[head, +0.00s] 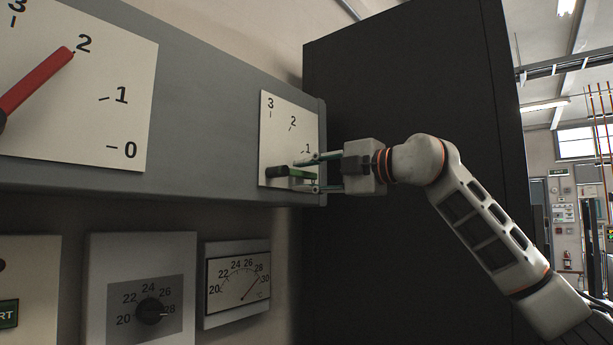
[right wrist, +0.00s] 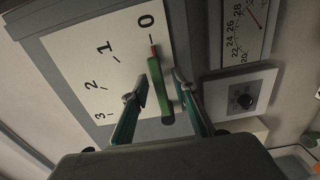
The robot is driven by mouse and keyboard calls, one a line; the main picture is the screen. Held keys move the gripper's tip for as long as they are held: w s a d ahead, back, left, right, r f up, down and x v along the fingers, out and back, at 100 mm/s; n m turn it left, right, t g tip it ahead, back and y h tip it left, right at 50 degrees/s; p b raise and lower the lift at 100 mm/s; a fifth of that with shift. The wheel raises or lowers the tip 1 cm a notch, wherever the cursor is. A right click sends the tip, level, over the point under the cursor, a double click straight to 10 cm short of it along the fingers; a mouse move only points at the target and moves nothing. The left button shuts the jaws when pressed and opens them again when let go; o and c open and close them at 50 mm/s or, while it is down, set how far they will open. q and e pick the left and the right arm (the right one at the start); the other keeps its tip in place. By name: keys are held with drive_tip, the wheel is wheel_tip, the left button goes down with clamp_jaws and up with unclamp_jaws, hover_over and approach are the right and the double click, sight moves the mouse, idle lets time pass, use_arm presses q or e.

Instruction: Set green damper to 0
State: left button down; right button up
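The green damper lever (head: 292,172) sits on a white dial plate (head: 278,140) marked 3, 2 and 1 in the head view; its 0 mark is hidden there behind my gripper. In the right wrist view the green lever (right wrist: 158,85) has a red tip that lies close to the 0 mark and points at it. My right gripper (head: 298,174) is at the dial with one finger on each side of the lever. In the wrist view its fingers (right wrist: 160,78) are apart, with small gaps to the lever. My left gripper is out of view.
A larger dial with a red lever (head: 38,82) pointing near 2 is on the same grey duct (head: 215,110). Below are a knob box (head: 150,311) and a thermometer gauge (head: 238,280). A tall dark cabinet (head: 410,90) stands behind my right arm.

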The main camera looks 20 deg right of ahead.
drive_tip(key=v, duration=1.2)
